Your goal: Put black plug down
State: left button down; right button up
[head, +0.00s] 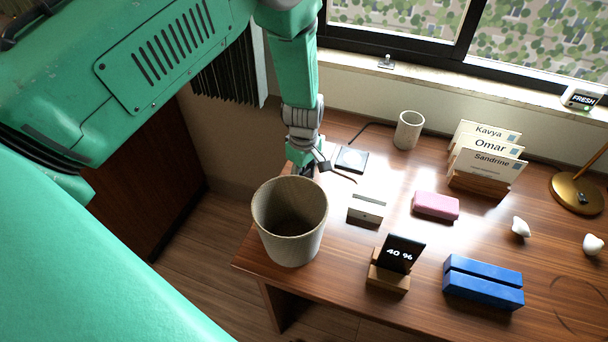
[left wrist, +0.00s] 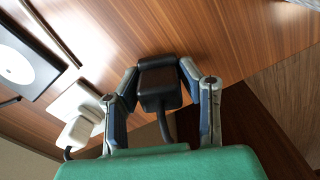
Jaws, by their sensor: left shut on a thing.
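My left gripper (head: 308,168) is at the back left of the wooden desk, behind the beige cup. In the left wrist view, the gripper (left wrist: 162,80) is shut on a black plug (left wrist: 158,78), with a finger on each side of it. A dark cable runs from the plug back toward my palm. The plug is over the desk surface, close to its edge; I cannot tell whether it touches the wood. In the head view the plug is mostly hidden by the gripper and too small to make out. My right gripper is not in view.
A large beige cup (head: 290,222) stands just in front of the gripper. A black pad with a pale disc (head: 351,159) lies right of it. A white plug (left wrist: 82,130) is beside the left finger. Name cards (head: 485,150) and a pink block (head: 435,205) are farther right.

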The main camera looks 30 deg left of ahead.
aim_at(303, 170)
pick_arm(q)
jog(key=shift+a, duration=0.1)
jog(key=shift+f, duration=0.15)
jog(key=shift+f+b, duration=0.3)
jog(key=shift+f, duration=0.1)
jog(key=c, duration=1.1)
grip_release()
jog(key=shift+r, duration=0.1)
jog(key=shift+r, duration=0.3)
notch_tip(303, 170, up, 12)
jog(key=shift+r+p, duration=0.25)
jog(key=shift+p, duration=0.2)
jog(key=shift+s+f, duration=0.1)
